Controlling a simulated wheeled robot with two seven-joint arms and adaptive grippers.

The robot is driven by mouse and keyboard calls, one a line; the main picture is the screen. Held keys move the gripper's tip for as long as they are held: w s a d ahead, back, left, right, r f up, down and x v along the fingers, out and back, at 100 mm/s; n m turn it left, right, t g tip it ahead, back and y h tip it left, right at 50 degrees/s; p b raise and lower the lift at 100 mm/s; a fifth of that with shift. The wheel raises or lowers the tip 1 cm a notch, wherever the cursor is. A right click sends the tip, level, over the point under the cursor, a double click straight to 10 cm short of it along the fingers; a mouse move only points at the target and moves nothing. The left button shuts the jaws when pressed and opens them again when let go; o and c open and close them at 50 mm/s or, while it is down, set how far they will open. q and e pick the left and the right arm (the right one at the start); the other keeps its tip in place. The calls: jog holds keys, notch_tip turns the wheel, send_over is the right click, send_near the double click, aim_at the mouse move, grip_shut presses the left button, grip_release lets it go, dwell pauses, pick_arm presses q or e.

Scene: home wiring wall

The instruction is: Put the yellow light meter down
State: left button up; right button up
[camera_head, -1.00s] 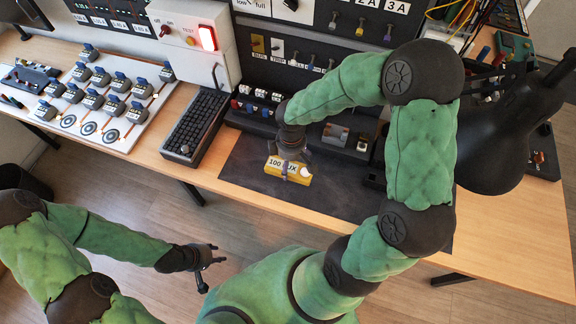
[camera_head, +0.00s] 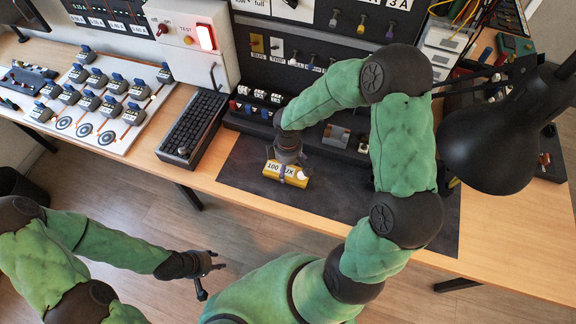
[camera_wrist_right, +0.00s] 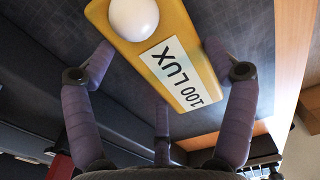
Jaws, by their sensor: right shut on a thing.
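The yellow light meter (camera_head: 297,182), a small block with a white "100 LUX" label and a white dome, is at the dark mat near the bench's front. My right gripper (camera_head: 287,166) is above it with fingers around it, shut on it. In the right wrist view the meter (camera_wrist_right: 178,52) sits between the spread fingers of my right gripper (camera_wrist_right: 160,60), with the dark mat behind it. I cannot tell whether its underside touches the mat. My left gripper (camera_head: 212,275) is open and empty, low in front of the bench, away from the meter.
The dark mat (camera_head: 245,182) has free room around the meter. A keyboard (camera_head: 193,125) lies to its left, beside a white board (camera_head: 95,115) with several small devices. A panel with switches (camera_head: 290,50) stands behind. A black lamp (camera_head: 490,135) overhangs the right side.

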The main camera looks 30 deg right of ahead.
aim_at(288, 168)
jog(key=o, duration=1.1)
jog(key=shift+f, duration=0.1)
notch_tip(288, 168, up, 12)
jog(key=p, duration=0.4)
jog(key=shift+p, duration=0.4)
